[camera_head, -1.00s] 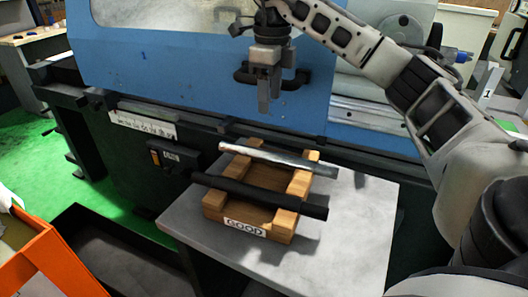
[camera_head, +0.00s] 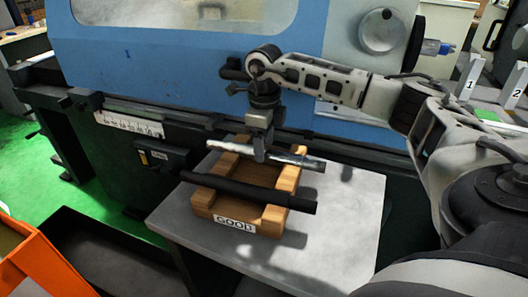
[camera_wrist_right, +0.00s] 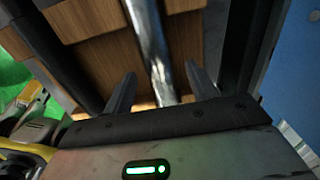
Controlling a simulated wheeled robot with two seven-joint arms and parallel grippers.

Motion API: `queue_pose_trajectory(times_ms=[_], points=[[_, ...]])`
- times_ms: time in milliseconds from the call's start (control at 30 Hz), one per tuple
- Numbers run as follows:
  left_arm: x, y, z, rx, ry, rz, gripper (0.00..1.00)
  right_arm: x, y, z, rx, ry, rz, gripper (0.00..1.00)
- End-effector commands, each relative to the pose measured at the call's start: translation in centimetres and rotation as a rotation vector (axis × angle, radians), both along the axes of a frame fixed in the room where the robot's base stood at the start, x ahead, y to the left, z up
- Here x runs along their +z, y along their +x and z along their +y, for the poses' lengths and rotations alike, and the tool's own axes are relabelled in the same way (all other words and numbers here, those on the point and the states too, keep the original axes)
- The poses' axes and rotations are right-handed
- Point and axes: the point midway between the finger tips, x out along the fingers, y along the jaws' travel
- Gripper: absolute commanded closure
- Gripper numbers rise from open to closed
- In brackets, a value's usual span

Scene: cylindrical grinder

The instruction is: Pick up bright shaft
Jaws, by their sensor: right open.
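The bright shaft (camera_head: 297,160) is a shiny silver bar lying across the back notches of a wooden rack (camera_head: 288,184) labelled GOOD. A dark shaft (camera_head: 240,189) lies parallel in front of it on the same rack. My right gripper (camera_head: 262,155) is over the middle of the bright shaft, pointing down. In the right wrist view its open fingers (camera_wrist_right: 160,92) stand on either side of the bright shaft (camera_wrist_right: 152,45), apart from it. The dark shaft (camera_wrist_right: 45,45) shows at the left there. My left gripper is not in view.
The rack stands on a grey table (camera_head: 345,215) with free room to its right. The blue grinder (camera_head: 170,65) rises close behind. An orange bin (camera_head: 45,265) and a dark tray (camera_head: 95,245) are at the lower left.

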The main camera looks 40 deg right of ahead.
Motion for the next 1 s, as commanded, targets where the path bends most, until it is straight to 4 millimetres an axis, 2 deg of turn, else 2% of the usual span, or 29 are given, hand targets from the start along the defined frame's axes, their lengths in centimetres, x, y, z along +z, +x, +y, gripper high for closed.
queue_pose_trajectory(times_ms=[133, 367, 400, 600, 1000], points=[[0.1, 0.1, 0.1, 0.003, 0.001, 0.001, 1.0, -1.6, 0.1, 0.0, 0.0, 0.001, 0.0, 0.43], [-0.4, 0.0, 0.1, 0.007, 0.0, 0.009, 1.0, -1.9, 0.1, 0.0, 0.0, 0.0, -0.001, 0.43], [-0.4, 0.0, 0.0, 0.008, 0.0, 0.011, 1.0, -1.9, 0.1, 0.0, 0.0, 0.0, -0.001, 0.45], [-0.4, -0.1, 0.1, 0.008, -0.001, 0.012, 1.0, -1.8, 0.1, 0.0, -0.001, 0.0, -0.002, 1.0], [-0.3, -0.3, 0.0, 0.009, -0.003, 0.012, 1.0, -0.8, 0.4, 0.0, -0.001, 0.003, -0.016, 1.0]])
